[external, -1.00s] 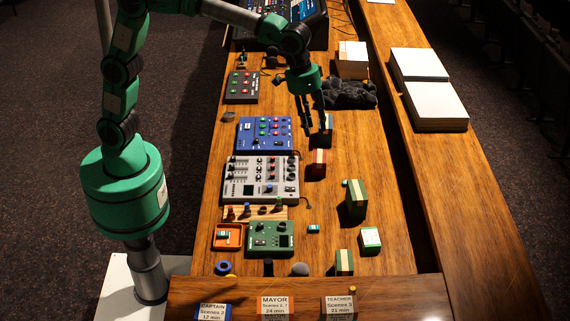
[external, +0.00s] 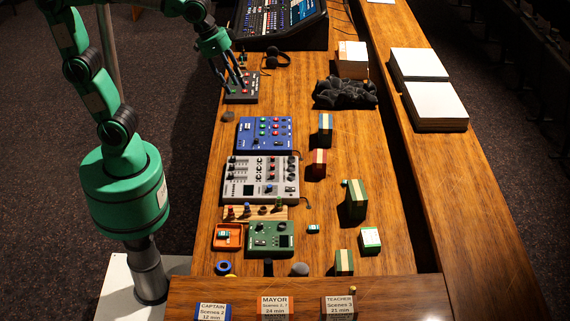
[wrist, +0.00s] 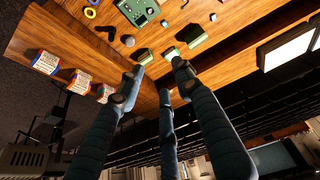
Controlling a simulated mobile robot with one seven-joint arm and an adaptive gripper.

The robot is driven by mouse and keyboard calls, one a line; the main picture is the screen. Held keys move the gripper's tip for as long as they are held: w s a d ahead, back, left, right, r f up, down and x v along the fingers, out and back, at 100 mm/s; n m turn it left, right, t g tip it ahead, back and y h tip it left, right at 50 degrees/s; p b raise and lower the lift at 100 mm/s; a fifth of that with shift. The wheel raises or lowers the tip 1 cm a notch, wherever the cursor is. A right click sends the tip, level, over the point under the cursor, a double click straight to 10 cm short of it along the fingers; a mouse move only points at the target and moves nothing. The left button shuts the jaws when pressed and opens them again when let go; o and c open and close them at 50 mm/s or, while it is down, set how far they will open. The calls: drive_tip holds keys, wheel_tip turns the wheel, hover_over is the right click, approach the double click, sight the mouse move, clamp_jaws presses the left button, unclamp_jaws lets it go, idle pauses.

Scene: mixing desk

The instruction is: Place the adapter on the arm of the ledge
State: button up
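I cannot tell for sure which item is the adapter; a small teal-and-white block (external: 313,229) lies on the desk right of the green device, and a similar small piece lies in the orange tray (external: 228,245). The wooden ledge has a long strip (external: 450,175) along the right and a front part (external: 385,295) bearing name cards. My gripper (external: 234,84) is over the small black button box at the desk's far left, away from both small pieces. Its fingers are spread with nothing between them in the wrist view (wrist: 162,70).
A blue device (external: 265,133), a grey mixer (external: 260,180) and a green device (external: 270,238) line the left. Upright blue (external: 325,127), red (external: 319,162) and green (external: 356,200) blocks stand right. Black crumpled cloth (external: 345,94) lies behind. White stacks (external: 435,105) occupy the right strip.

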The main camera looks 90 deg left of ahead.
drive_tip(key=s+a+f, duration=0.2)
drive_tip(key=s+f, duration=0.1)
drive_tip(key=s, duration=0.4)
drive_tip(key=s+a+f+m+t, duration=0.1)
drive_tip(key=s+a+f, duration=0.2)
drive_tip(key=s, duration=0.5)
drive_tip(key=shift+s+a+f+y, duration=0.15)
drive_tip(key=shift+a+f+y, duration=0.15)
drive_tip(key=shift+f, duration=0.1)
wheel_tip(320, 180, down, 12)
drive_tip(key=b, duration=1.2)
drive_tip(key=shift+f, duration=0.15)
wheel_tip(320, 180, down, 12)
drive_tip(key=b, duration=1.2)
idle(2.5)
